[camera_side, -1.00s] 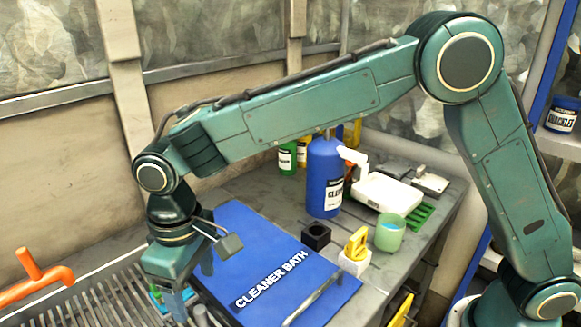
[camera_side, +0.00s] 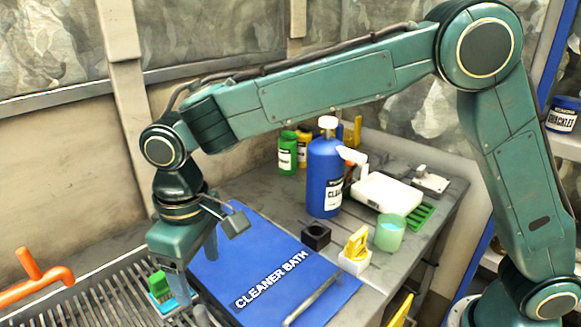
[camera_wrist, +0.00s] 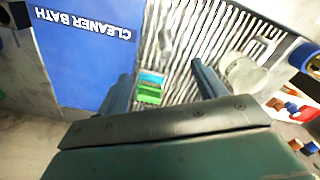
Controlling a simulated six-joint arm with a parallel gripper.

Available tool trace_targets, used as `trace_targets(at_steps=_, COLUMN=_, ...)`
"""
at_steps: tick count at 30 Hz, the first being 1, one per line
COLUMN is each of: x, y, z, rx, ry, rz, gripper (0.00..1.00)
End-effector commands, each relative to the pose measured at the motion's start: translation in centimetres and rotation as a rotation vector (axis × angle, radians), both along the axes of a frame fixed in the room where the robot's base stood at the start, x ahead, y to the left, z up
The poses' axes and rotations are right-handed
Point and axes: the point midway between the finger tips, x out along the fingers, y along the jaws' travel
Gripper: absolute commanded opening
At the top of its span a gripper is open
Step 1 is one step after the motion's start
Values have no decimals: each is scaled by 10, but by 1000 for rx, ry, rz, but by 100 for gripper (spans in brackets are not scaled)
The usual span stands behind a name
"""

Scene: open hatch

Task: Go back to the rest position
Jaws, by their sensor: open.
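My gripper (camera_side: 196,272) hangs pointing down over the slatted rack, beside the left edge of the blue CLEANER BATH lid (camera_side: 262,262). The wrist view shows its two fingers spread apart, with the gripper (camera_wrist: 160,82) empty. A small green and blue item (camera_wrist: 150,88) shows between and beyond the fingers, on the slats. In the side view the green part (camera_side: 159,283) is partly hidden by my gripper. The lid lies flat, with a grey bar handle at its front right.
An orange pipe (camera_side: 38,283) stands at the left. A blue bottle (camera_side: 324,180), a black block (camera_side: 316,236), a yellow piece on a white block (camera_side: 355,252) and a green cup (camera_side: 390,233) stand on the bench beyond the lid.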

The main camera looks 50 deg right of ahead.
Motion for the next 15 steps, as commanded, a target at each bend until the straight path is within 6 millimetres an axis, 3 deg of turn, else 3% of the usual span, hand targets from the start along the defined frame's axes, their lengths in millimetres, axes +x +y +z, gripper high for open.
trace_targets(at_steps=8, x=-4, y=-56, z=41, rx=37, ry=-52, rz=-68, gripper=70)
trace_targets(at_steps=15, x=-22, y=-116, z=75, rx=70, ry=-113, rz=-142, gripper=70)
